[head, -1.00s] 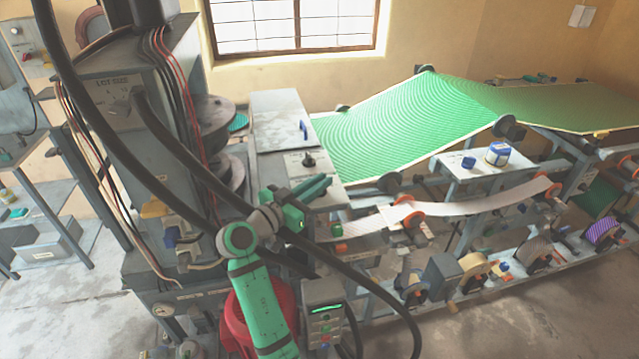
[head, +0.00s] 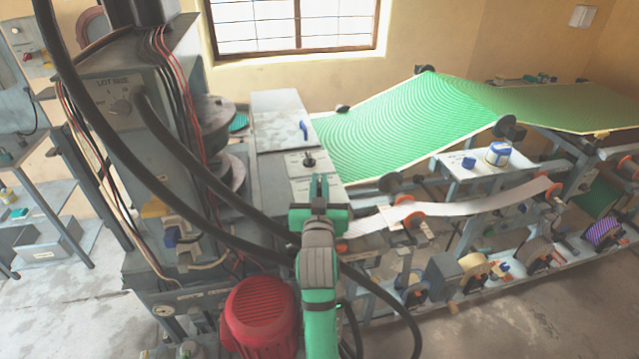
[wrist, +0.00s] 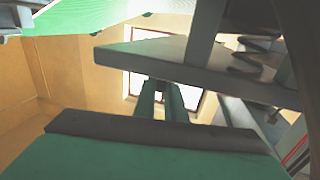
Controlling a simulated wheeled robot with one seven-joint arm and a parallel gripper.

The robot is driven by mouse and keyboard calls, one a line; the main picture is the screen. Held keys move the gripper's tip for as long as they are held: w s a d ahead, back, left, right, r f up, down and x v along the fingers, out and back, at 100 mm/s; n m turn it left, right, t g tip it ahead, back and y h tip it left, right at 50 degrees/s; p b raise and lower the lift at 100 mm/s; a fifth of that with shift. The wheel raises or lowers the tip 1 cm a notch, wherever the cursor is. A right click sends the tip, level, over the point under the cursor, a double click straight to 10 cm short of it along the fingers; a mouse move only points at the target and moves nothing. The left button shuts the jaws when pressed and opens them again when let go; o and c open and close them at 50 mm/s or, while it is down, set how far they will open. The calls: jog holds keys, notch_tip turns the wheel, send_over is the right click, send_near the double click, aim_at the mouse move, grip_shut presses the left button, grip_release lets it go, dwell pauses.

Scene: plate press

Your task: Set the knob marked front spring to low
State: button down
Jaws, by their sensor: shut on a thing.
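My gripper (head: 321,178), green and grey, is over the front part of the grey machine top, with its two fingers pointing away from me. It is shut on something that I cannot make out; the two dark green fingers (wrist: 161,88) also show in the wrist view. A dark knob (head: 309,159) stands on a pale labelled plate just beyond and left of the fingertips, seemingly apart from them. A second pale label plate (head: 299,187) is partly covered by my gripper. Their lettering is too small to read, so I cannot tell which knob is front spring.
A dial marked lot size (head: 121,106) is on the grey column at left. Thick black hoses (head: 215,190) hang across beside my arm. A red motor (head: 260,315) stands low in front. A blue handle (head: 303,128) and green sheet (head: 400,120) lie beyond.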

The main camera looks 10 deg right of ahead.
jog(key=n+y, duration=0.1)
jog(key=y, duration=0.1)
jog(key=n+y, duration=0.1)
jog(key=y, duration=0.1)
jog(key=n+y, duration=0.1)
jog(key=y, duration=0.1)
jog(key=shift+d+n+t, duration=0.25)
jog(key=shift+n+t, duration=0.05)
jog(key=shift+n, duration=0.1)
jog(key=n+g+y, duration=0.1)
jog(key=n+y, duration=0.2)
jog(key=y, duration=0.2)
jog(key=shift+n, duration=0.3)
jog(key=n+g+y, duration=0.2)
jog(key=y, duration=0.1)
jog(key=n+g+y, duration=0.3)
jog(key=shift+w+a+y, duration=0.1)
jog(key=shift+a+y, duration=0.05)
jog(key=shift+y, duration=0.25)
jog(key=shift+f+n+g+y, duration=0.1)
jog(key=shift+n+g+y, duration=0.95)
jog(key=shift+g, duration=0.35)
jog(key=shift+a+f, duration=0.1)
jog(key=c, duration=1.8)
grip_release()
jog(key=shift+n, duration=0.25)
jog(key=v, duration=1)
jog(key=shift+d, duration=0.4)
